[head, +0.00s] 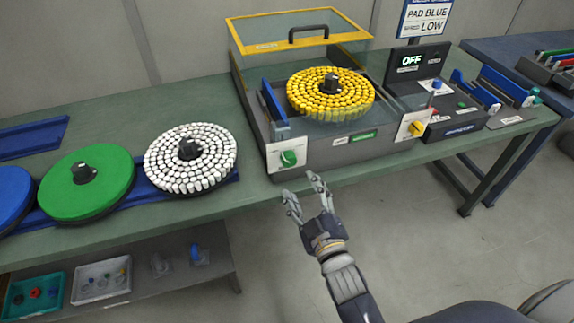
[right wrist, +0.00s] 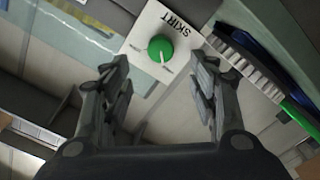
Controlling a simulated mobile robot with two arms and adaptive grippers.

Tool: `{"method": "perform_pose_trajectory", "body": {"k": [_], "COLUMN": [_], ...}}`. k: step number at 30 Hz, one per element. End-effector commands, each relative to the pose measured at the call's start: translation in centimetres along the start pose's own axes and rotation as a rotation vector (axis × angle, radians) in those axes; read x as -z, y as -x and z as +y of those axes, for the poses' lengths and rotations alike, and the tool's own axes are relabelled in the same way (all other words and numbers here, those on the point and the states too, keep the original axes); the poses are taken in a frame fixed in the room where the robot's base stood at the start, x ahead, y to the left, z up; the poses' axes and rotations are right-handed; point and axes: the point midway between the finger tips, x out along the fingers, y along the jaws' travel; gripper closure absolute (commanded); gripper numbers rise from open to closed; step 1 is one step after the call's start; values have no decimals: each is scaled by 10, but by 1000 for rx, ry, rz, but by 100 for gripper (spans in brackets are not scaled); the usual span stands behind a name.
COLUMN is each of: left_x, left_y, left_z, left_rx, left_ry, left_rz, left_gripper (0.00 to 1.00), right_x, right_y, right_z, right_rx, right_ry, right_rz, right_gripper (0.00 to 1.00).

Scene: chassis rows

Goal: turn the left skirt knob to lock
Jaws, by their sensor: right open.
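The left skirt knob is a round green knob (head: 288,158) on a white plate (head: 274,163) at the front left of the grey machine. In the right wrist view the green knob (right wrist: 160,47) shows a white pointer line, on a plate marked SKIRT (right wrist: 196,42). My right gripper (head: 309,190) is open and empty, in front of and below the knob. In the right wrist view the open fingers (right wrist: 160,80) lie on either side of the knob's line, apart from it. My left gripper is not in view.
The machine (head: 345,158) holds a disc of yellow pieces (head: 331,112) under a raised yellow-framed lid (head: 345,20). A yellow knob (head: 416,129) is at its front right. A control box (head: 412,60) reads OFF. A disc of white pieces (head: 165,165) stands left.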

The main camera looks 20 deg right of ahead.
Motion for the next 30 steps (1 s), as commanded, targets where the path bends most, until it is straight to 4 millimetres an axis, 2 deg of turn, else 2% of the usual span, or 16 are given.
{"method": "perform_pose_trajectory", "body": {"k": [3,6,15,21,30], "left_x": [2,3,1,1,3], "left_y": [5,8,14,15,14], "left_z": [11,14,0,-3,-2], "left_rx": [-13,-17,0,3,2], "left_ry": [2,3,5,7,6], "left_rz": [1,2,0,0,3], "left_gripper": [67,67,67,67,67], "right_x": [3,3,1,0,0], "right_y": [-20,-38,-83,-94,-96], "right_z": [2,2,0,0,-1], "right_rx": [-2,-1,1,1,1], "right_ry": [-1,-1,-2,-3,-3], "right_rz": [3,3,0,0,0], "right_gripper": [46,46,46,46,48]}}
